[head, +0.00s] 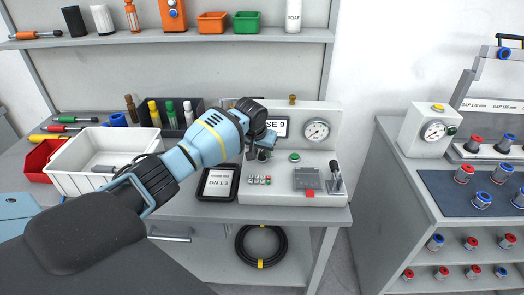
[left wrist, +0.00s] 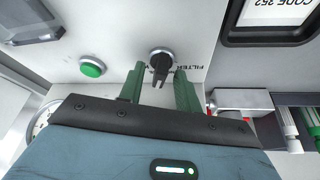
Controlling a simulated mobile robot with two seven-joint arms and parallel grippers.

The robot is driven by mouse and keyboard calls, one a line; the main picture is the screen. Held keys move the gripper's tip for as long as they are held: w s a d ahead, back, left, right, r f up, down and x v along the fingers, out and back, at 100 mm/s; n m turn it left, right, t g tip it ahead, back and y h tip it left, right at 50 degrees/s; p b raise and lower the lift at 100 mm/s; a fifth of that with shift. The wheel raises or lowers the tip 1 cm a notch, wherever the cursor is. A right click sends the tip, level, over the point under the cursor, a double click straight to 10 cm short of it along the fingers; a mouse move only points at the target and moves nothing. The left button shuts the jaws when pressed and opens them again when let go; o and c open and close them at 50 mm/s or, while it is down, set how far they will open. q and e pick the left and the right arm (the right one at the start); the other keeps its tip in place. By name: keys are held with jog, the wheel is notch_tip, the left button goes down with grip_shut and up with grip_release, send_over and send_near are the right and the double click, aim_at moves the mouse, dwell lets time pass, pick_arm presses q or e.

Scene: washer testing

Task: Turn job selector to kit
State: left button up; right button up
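The job selector appears to be the black knob (left wrist: 160,66) with a pale collar on the test panel (head: 230,190). In the left wrist view a label reading "FILTER" is beside it, and other lettering is hidden by a finger. My left gripper (left wrist: 160,82) has two green fingers, spread apart, with the knob's pointer between their tips. I see a gap on both sides of the pointer. In the head view my left gripper (head: 262,150) is over the panel's left part and largely covers the knob. My right gripper is not in view.
The panel carries a green button (head: 294,157), a pressure gauge (head: 316,130), a lever (head: 335,180) and a partly covered display (head: 283,127). A white bin (head: 75,185) is at left, and a second bench (head: 400,220) at right.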

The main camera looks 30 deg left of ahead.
pick_arm(q)
grip_shut()
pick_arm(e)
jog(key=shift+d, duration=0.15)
pick_arm(q)
jog(key=shift+m, duration=0.3)
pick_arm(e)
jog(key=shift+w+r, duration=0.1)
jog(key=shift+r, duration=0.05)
pick_arm(q)
jog(key=shift+m+h, duration=0.4)
jog(key=shift+m, duration=0.5)
jog(key=shift+a+m+h, duration=0.1)
jog(key=shift+m+h, duration=0.4)
jog(key=shift+m, duration=0.6)
jog(key=m, duration=0.2)
jog(key=shift+m+h, duration=0.3)
jog(key=shift+h, duration=0.1)
jog(key=shift+a+m+b, duration=0.1)
jog(key=shift+m+b, duration=0.2)
jog(key=shift+b, duration=0.1)
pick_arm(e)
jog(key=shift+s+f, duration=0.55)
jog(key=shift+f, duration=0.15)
